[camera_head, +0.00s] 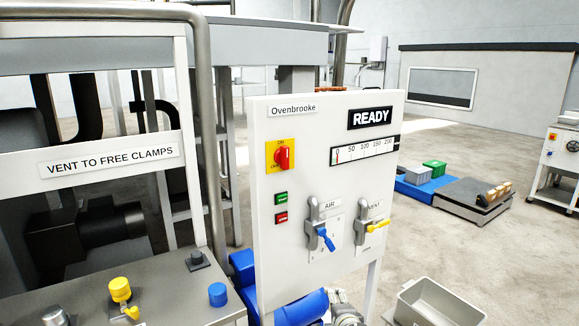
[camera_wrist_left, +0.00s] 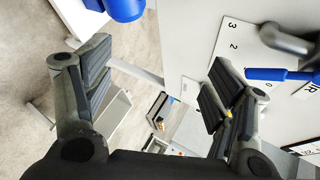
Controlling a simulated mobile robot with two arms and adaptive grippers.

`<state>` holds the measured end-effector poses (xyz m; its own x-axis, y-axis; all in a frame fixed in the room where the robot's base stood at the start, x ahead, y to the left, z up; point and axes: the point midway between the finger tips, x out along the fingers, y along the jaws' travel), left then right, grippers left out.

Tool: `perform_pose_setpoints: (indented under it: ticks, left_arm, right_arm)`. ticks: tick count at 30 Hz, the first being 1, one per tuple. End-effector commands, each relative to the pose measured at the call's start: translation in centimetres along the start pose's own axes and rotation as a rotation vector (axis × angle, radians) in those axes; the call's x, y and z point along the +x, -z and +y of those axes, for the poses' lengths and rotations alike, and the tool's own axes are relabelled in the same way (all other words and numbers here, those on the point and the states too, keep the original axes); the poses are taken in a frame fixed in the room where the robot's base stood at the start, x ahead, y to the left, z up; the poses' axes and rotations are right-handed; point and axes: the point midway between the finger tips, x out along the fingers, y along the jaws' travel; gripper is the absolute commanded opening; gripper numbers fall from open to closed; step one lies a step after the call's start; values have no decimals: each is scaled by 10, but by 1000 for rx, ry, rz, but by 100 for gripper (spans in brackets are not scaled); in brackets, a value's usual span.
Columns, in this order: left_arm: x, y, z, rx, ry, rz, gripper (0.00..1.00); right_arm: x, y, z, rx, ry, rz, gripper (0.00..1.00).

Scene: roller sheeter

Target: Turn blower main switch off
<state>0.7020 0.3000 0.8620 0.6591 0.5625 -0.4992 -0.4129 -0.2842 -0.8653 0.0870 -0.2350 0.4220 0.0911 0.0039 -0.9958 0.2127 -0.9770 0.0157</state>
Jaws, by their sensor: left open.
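The main switch is a red rotary knob (camera_head: 283,158) on a yellow plate (camera_head: 270,147) at the upper left of the white Ovenbrooke panel (camera_head: 300,128) in the head view. The plate has small lettering above and below the knob; the top reads ON. The knob's exact setting is hard to tell. My left gripper (camera_wrist_left: 158,98) is open and empty in the left wrist view, beside the panel face (camera_wrist_left: 205,45) and near the AIR lever's blue handle (camera_wrist_left: 278,74). The red knob is outside the wrist view. Neither gripper shows in the head view.
Below the knob are a green button (camera_head: 281,198) and a red button (camera_head: 281,217). The blue AIR lever (camera_head: 326,240) and yellow VENT lever (camera_head: 378,225) stick out lower right. A metal pipe (camera_head: 206,130) and console (camera_head: 150,300) stand left. A grey bin (camera_head: 440,305) sits lower right.

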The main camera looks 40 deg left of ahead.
Motion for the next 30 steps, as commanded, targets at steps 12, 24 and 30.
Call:
perform_pose_setpoints:
  ticks: [12,24,30]
  left_arm:
    - [-163,-69,-342,-135,471,-413,79]
    - [-169,-104,-384,-172,500,-480,79]
    - [-139,-122,-400,-171,499,-479,79]
  right_arm:
    - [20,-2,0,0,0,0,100]
    - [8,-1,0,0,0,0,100]
    - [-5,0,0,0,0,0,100]
